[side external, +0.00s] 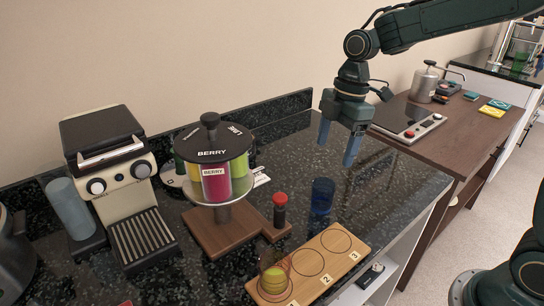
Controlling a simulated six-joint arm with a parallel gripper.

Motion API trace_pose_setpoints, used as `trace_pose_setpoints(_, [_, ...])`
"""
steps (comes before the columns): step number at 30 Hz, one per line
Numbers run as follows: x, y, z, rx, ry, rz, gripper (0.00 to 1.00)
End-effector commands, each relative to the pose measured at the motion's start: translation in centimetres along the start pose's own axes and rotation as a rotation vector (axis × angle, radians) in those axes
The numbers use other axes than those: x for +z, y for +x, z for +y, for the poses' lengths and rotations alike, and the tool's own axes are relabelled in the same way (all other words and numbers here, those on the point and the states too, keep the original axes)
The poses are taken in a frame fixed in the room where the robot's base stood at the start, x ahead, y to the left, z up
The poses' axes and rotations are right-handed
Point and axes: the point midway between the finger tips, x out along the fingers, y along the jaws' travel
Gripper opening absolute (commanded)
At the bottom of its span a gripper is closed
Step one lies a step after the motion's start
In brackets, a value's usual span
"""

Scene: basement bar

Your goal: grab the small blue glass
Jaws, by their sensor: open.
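The small blue glass (321,203) stands upright on the dark speckled counter (385,200), behind the wooden board. It is dark blue and see-through. My gripper (338,148) hangs above the counter, up and slightly right of the glass in the side external view. Its two blue fingers point down and stand apart, with nothing between them. The gripper does not touch the glass.
A red-capped dark bottle (280,212) stands just left of the glass. A numbered wooden board (345,248) lies in front, with a glass of yellow content (274,280) on it. A berry-labelled carousel (217,185) and coffee machine (118,180) stand left. Counter right of the glass is clear.

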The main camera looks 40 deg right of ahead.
Motion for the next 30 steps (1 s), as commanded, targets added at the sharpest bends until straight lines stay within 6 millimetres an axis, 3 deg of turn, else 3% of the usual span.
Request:
trace_pose_setpoints(10, [0.0,4.9,0.0,-0.003,-0.001,-0.001,0.74])
trace_pose_setpoints(23, [0.0,6.1,0.0,0.000,0.000,0.000,0.74])
trace_pose_setpoints(30, [-0.1,8.3,-0.1,-0.004,0.000,-0.002,0.74])
